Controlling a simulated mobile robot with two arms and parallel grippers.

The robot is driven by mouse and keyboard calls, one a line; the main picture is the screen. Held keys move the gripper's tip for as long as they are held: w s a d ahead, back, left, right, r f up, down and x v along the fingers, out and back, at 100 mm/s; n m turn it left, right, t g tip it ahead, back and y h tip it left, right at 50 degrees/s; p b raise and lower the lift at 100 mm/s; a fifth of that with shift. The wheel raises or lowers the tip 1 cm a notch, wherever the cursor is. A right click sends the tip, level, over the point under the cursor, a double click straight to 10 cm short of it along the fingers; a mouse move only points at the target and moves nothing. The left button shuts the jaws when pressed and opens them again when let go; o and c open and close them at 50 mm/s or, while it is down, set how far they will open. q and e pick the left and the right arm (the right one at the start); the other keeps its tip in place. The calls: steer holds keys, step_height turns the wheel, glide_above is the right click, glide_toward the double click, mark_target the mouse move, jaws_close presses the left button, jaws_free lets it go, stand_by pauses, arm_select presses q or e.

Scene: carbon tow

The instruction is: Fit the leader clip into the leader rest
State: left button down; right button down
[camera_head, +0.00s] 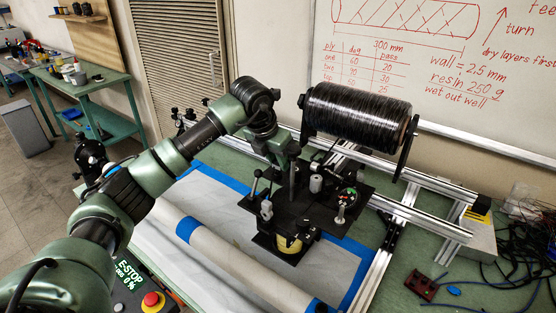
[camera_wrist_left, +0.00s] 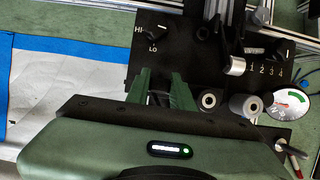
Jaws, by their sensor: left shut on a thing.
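I cannot pick out the leader rest for sure among the dark fittings on the plate. My right gripper is not in view.
The black carbon spool (camera_head: 357,117) hangs on a frame behind the plate. A grey cylinder (camera_wrist_left: 246,105) and a dial gauge (camera_wrist_left: 289,103) stand close to the right of the fingers. A pale tube (camera_head: 230,252) lies in front. Cables (camera_head: 525,210) lie at the right.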

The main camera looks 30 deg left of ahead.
mark_target(276, 161)
arm_select(q)
steer(key=shift+s+f+b, duration=0.1)
steer(key=shift+f+b, duration=0.35)
steer(key=shift+f, duration=0.4)
steer(key=c, duration=1.1)
jaws_free()
steer(key=shift+c, duration=0.2)
steer(key=b+v, duration=0.1)
steer(key=v, duration=0.6)
steer(key=shift+s+r+b, duration=0.1)
steer(key=shift+r+b, duration=0.25)
